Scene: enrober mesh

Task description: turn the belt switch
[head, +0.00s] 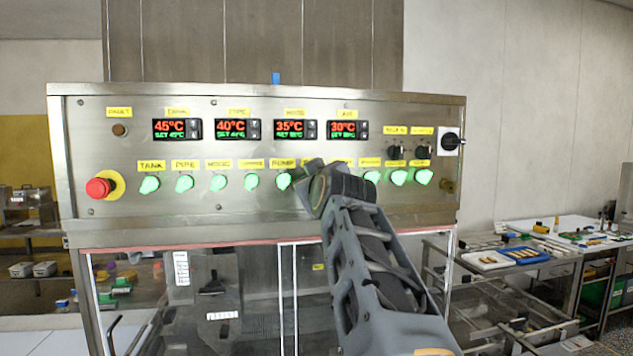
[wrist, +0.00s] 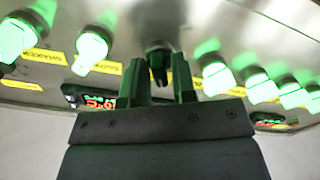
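My gripper (head: 309,170) reaches up to the lower row of switches on the steel control panel (head: 180,205), just right of the middle. It covers part of that row and its labels in the head view. In the wrist view, a dark, unlit switch (wrist: 158,62) lies between the two fingers of my gripper (wrist: 158,85). The fingers stand apart on either side of it, with small gaps showing. Its label cannot be read, so I cannot confirm from the lettering that it is the belt switch. The neighbouring switches, such as this one (wrist: 92,48), glow green.
A red emergency button (head: 98,188) is at the panel's left end. Several temperature displays (head: 176,129) sit above the switches. A black rotary switch (head: 451,141) is at upper right. Glass doors lie below the panel. A table with trays (head: 525,254) stands at right.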

